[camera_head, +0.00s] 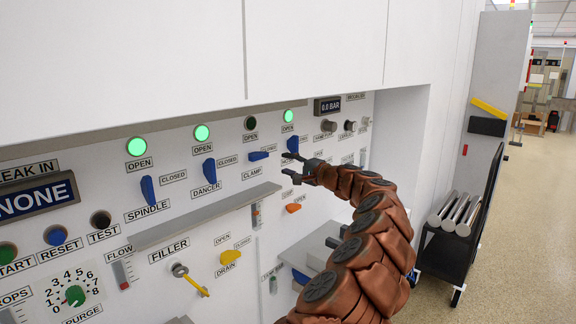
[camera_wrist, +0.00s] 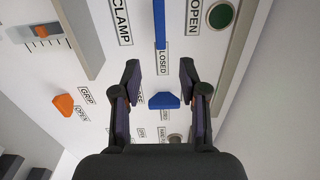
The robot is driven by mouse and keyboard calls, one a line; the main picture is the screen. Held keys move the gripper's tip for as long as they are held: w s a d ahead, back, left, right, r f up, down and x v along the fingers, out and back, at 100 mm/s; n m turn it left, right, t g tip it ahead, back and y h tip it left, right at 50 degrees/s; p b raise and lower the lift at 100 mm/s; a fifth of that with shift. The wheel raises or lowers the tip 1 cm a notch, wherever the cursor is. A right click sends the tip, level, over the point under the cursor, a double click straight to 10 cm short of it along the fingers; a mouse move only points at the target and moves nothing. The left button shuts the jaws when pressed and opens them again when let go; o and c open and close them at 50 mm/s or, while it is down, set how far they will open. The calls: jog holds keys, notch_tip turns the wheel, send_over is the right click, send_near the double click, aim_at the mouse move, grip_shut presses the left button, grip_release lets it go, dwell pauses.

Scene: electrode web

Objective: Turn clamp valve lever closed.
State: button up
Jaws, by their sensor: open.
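The blue clamp lever (camera_head: 258,156) lies horizontal above its CLAMP label on the white panel, its end pointing right toward the CLOSED label. The round lamp (camera_head: 250,123) above it is dark. In the wrist view, which is turned sideways, the clamp lever (camera_wrist: 159,22) is a long blue bar at the top, ending by the CLOSED label. My gripper (camera_head: 287,164) is open and empty, just right of the lever and apart from it. In the wrist view its spread fingertips (camera_wrist: 160,66) lie below the lever's end.
Another blue lever (camera_head: 292,145) sits right of the clamp lever; it shows between my fingers in the wrist view (camera_wrist: 164,100). Blue dancer (camera_head: 209,171) and spindle (camera_head: 147,190) levers are left. An orange knob (camera_head: 293,208) sits below. A grey ledge (camera_head: 205,217) juts out under the levers.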

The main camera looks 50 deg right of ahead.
jog(key=shift+a, duration=0.1)
dwell(0.3)
